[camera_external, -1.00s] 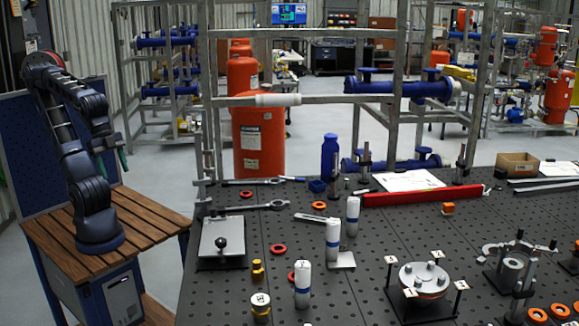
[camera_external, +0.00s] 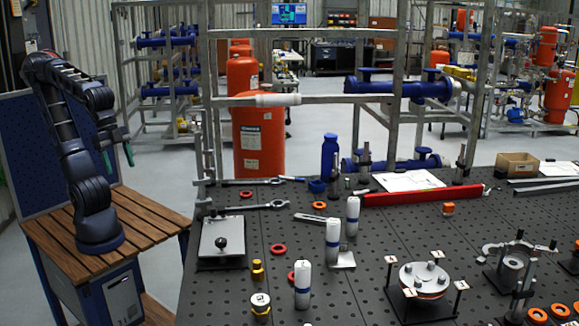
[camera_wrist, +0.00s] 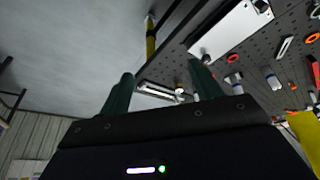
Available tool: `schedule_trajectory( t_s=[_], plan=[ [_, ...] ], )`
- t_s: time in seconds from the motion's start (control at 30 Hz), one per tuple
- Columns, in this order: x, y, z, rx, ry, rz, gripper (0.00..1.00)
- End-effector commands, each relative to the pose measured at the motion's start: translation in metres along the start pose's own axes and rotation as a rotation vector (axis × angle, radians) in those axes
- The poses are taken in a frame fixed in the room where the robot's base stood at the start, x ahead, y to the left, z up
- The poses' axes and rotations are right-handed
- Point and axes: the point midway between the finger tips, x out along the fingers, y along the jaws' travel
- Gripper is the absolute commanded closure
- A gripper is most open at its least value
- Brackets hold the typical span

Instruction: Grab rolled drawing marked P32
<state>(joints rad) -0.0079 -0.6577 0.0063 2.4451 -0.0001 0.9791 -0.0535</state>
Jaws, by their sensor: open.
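Three white rolled drawings with blue bands stand upright on the dark perforated table: a front one (camera_external: 303,288), a middle one (camera_external: 333,238) and a rear one (camera_external: 353,214). Their markings are too small to read, so I cannot tell which is P32. Small white-and-blue rolls, likely these, show at the right of the wrist view (camera_wrist: 272,80). My gripper (camera_external: 117,157) is open and empty, in the air over the wooden bench, left of the table and well apart from the rolls. Its green fingers also show in the wrist view (camera_wrist: 160,90).
A grey plate with a black knob (camera_external: 222,238) lies on the table's left edge (camera_external: 186,275). Yellow fittings (camera_external: 258,270), orange rings (camera_external: 278,249), wrenches (camera_external: 255,207) and a blue bottle (camera_external: 330,155) stand or lie around the rolls. A flanged fixture (camera_external: 424,277) is to their right.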

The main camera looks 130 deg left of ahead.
Motion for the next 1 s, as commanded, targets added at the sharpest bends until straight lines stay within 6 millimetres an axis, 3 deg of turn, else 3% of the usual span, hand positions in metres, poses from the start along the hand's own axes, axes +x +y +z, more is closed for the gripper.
schedule_trajectory(
  t_s=[0.1, 0.47, 0.77, 1.0],
  plan=[
    [-0.004, -0.002, -0.038, -0.051, -0.024, -0.004, 0.36],
    [0.002, -0.011, -0.15, -0.211, -0.087, -0.02, 0.36],
    [0.028, -0.023, -0.24, -0.343, -0.137, -0.04, 0.36],
    [0.063, -0.037, -0.307, -0.448, -0.175, -0.06, 0.36]
  ],
)
